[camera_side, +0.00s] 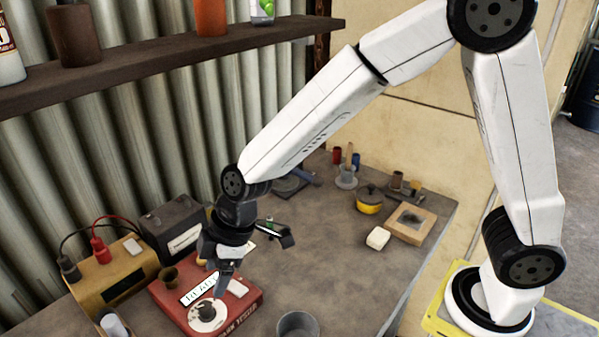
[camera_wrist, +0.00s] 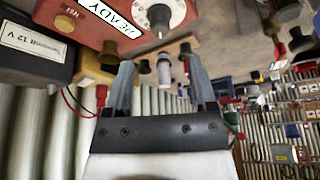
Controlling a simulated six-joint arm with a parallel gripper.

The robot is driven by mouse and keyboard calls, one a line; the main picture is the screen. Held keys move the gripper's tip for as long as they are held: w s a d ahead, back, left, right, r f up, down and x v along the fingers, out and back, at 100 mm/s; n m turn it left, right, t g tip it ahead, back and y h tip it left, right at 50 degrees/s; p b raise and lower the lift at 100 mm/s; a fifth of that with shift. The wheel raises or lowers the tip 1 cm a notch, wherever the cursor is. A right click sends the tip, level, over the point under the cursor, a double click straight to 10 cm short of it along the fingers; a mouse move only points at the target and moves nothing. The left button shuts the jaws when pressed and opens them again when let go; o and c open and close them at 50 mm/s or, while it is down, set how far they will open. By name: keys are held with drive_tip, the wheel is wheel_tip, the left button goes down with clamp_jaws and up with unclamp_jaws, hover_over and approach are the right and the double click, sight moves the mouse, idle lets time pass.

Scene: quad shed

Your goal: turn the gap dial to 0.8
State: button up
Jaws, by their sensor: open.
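The red tester box (camera_side: 243,306) stands on the bench, with a white label strip that reads READY in the wrist view (camera_wrist: 112,17). The gap dial is a dark knob on a round white face (camera_side: 197,321); its knob (camera_wrist: 159,20) also shows in the wrist view, upper middle. The scale marks are too small to read, so I cannot tell its setting. My gripper (camera_side: 219,293) points down just above the dial in the side view. In the wrist view my gripper (camera_wrist: 160,64) is open and empty, its fingers apart below the knob in the picture; I see no contact.
A tan box (camera_side: 118,280) with cables and a dark battery (camera_side: 172,228) stand left of and behind the tester. A grey cup (camera_side: 297,325) stands in front.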

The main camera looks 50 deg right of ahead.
sight(206, 305)
drive_tip(key=shift+f, duration=0.1)
drive_tip(key=shift+x, duration=3.8)
clamp_jaws()
